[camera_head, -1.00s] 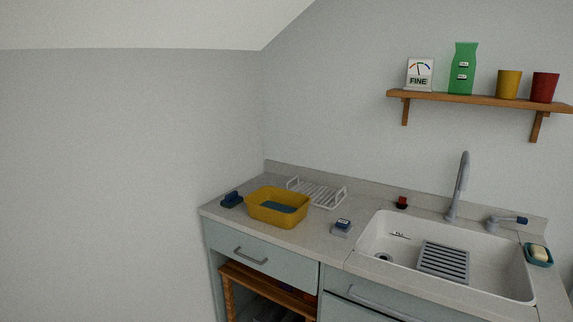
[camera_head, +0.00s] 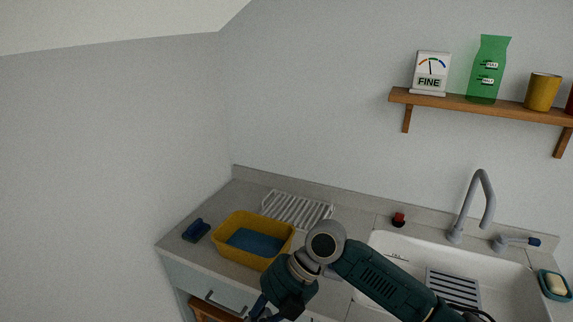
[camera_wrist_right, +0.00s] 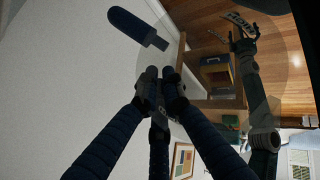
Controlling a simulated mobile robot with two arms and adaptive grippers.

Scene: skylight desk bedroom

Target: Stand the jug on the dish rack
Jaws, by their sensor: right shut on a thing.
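The white dish rack (camera_head: 298,208) lies flat on the counter against the back edge in the head view, and it looks empty. My right gripper (camera_head: 268,309) is low in the head view, in front of the yellow basin and the counter, with its fingers partly cut off by the bottom edge. In the right wrist view its fingers (camera_wrist_right: 160,84) are closed together. A faint see-through round shape (camera_wrist_right: 285,75) surrounds the fingertips; it looks like the clear jug, held by the gripper, though its outline is hard to make out. My left gripper is not in the head view.
A yellow basin (camera_head: 228,217) with blue inside stands in front of the rack. A dark blue brush (camera_head: 196,231) lies left of it. The white sink (camera_head: 395,243) with a faucet (camera_head: 481,187) is to the right. A wooden shelf (camera_head: 470,104) hangs above.

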